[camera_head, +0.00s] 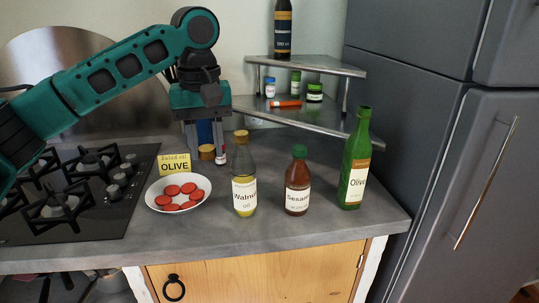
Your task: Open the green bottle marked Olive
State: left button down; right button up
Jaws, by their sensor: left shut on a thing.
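The green bottle marked Olive (356,165) stands upright at the right of the counter. Its mouth shows green glass, with no stopper visible on it. My left gripper (207,157) is well to the left of it, above the counter behind the plate. It is shut on a brown cork stopper (207,152) held between its fingertips. A yellow card reading "Salad oil OLIVE" (174,164) stands behind the plate. My right gripper is not in view.
A walnut oil bottle (244,185) with a cork top and a sesame bottle (297,185) with a green cap stand left of the green bottle. A white plate (152,200) holds red slices. A hob (105,215) is at left, a corner shelf (310,118) behind, a fridge (450,150) at right.

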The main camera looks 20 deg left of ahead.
aim_at(358, 148)
jog(key=i, duration=0.85)
